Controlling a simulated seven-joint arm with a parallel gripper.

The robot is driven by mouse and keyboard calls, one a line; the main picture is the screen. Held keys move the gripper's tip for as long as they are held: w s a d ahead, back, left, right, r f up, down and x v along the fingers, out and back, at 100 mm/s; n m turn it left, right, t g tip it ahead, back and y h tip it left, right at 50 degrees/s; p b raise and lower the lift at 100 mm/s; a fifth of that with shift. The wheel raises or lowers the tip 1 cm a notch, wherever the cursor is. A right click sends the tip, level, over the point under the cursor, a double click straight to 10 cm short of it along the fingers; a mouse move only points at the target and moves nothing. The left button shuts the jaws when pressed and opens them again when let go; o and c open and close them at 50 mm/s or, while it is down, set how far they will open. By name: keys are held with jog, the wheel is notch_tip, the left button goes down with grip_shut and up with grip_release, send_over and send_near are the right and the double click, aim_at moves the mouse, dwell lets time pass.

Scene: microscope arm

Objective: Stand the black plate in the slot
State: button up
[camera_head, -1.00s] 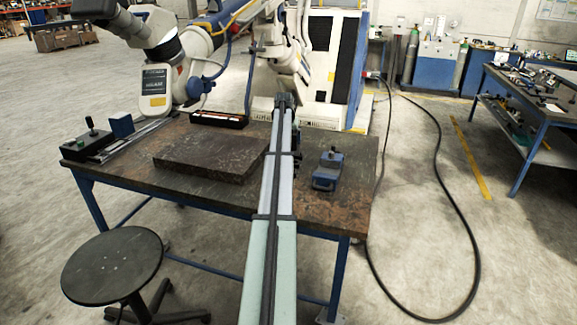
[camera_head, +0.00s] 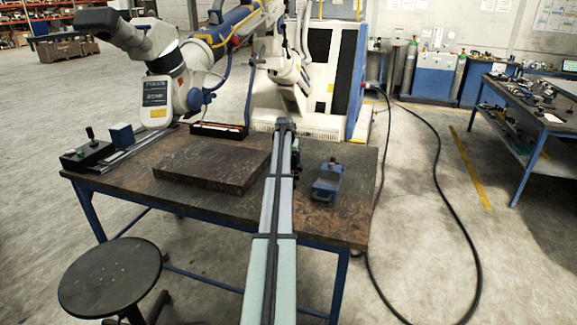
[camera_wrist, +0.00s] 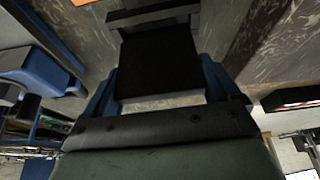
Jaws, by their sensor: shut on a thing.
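The black plate (camera_wrist: 158,70) fills the middle of the wrist view as a dark flat panel. My gripper (camera_wrist: 158,88) is shut on it, with a blue finger on each side. Dark bars (camera_wrist: 153,14) cross just beyond the plate's far edge; I cannot tell whether they belong to the slot or touch the plate. In the head view my arm runs straight over the table, and its far end hides the plate and most of the gripper. I cannot make out the slot clearly in either view.
A thick dark slab (camera_head: 212,166) lies left of my arm on the table (camera_head: 345,222). A blue device (camera_head: 328,181) stands right of it. A black tray (camera_head: 220,131), a control box (camera_head: 88,153) and a microscope (camera_head: 158,95) are at the back left.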

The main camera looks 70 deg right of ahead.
jog(key=shift+f, duration=1.65)
jog(key=o, duration=1.3)
jog(key=shift+f, duration=0.15)
jog(key=v, duration=1.2)
jog(key=shift+a, duration=0.1)
